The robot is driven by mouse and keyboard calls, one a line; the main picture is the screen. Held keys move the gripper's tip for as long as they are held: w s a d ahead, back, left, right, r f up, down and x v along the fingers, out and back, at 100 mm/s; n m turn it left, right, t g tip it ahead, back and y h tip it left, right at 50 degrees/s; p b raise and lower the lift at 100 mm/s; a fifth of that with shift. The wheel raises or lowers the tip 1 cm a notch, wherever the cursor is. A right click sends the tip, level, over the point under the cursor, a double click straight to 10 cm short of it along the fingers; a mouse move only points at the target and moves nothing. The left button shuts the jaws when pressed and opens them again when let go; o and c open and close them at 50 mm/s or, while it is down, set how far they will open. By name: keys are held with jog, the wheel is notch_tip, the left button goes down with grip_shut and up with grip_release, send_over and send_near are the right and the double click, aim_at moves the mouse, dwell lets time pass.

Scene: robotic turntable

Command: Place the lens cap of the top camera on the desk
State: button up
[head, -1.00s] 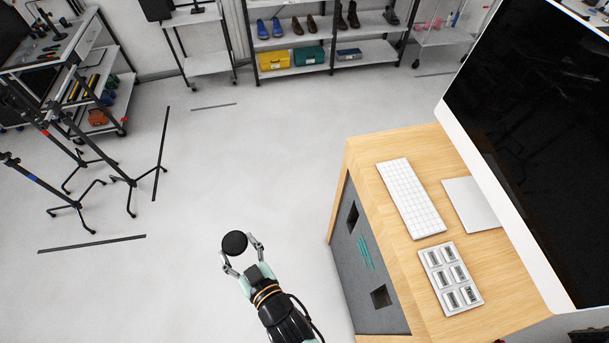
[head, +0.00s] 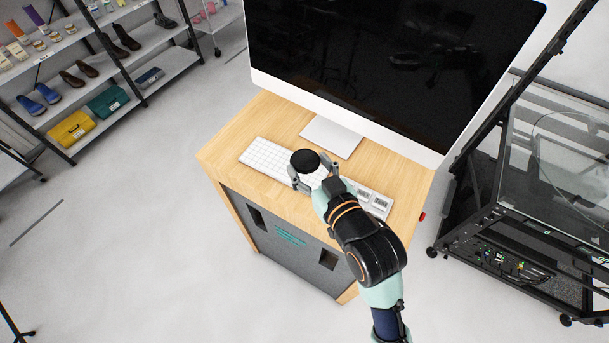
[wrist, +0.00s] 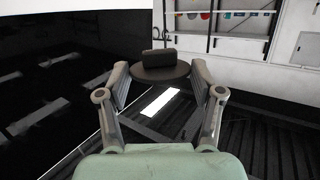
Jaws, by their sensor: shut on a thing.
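The lens cap (head: 305,160) is a round black disc held at the tips of my gripper (head: 315,180). In the head view it covers part of the white keyboard (head: 262,157) on the wooden desk (head: 222,150). Its height above the desk is hard to tell. In the wrist view the lens cap (wrist: 160,72) sits between the two fingers of my gripper (wrist: 160,82), with a small dark block-like part standing on its top. The fingers are shut on its sides.
A large monitor (head: 390,70) on a white stand foot (head: 332,136) stands behind the keyboard. The desk's left front corner is bare. A dark glass-walled frame (head: 550,170) stands right of the desk.

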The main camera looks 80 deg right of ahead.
aim_at(310, 212)
jog(key=shift+s+d+r, duration=0.1)
jog(key=shift+s, duration=0.15)
notch_tip(310, 212, down, 20)
jog(key=shift+f+b, duration=0.1)
jog(key=shift+b, duration=0.8)
jog(key=shift+f, duration=0.15)
jog(key=o, duration=1.1)
